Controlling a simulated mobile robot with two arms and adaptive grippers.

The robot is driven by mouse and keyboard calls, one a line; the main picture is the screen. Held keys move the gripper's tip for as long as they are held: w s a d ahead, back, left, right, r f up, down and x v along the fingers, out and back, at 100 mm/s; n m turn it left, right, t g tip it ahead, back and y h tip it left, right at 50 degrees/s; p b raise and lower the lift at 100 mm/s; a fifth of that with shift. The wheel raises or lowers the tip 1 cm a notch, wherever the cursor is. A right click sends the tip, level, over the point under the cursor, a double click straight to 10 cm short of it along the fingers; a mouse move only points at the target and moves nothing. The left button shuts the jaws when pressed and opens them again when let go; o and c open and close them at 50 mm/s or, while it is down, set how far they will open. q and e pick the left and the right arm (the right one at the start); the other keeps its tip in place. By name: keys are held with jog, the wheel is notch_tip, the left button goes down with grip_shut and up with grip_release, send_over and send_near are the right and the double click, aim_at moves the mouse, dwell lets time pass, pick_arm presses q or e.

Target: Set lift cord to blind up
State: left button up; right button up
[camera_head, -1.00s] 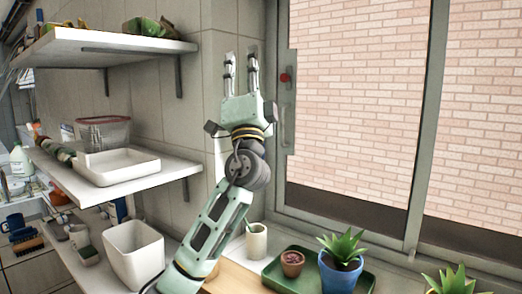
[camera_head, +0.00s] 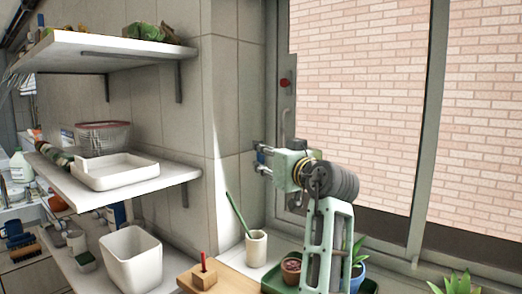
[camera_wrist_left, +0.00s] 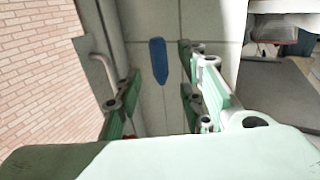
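I cannot make out a lift cord or a blind for certain. A blue oblong piece (camera_wrist_left: 158,62) shows against pale tiles in the left wrist view, between the fingers and apart from them as seen there; it may be the cord's pull, but I cannot tell. My left gripper (camera_head: 261,158) is at the tiled wall corner beside the window, pointing left. Its fingers (camera_wrist_left: 155,95) are apart, with nothing visibly held. My right gripper is not in view.
The window frame carries a red knob (camera_head: 285,83). A cup (camera_head: 256,248) with a green stick, a wooden block (camera_head: 204,276) and potted plants (camera_head: 357,270) stand below. Shelves (camera_head: 190,180) jut out at left, with a white bin (camera_head: 133,258) beneath.

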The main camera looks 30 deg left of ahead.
aim_at(261, 153)
pick_arm(q)
jog(key=p+x, duration=0.1)
jog(key=x, duration=0.4)
jog(key=shift+w+a, duration=0.1)
jog(key=shift+a, duration=0.1)
grip_shut()
dwell(0.4)
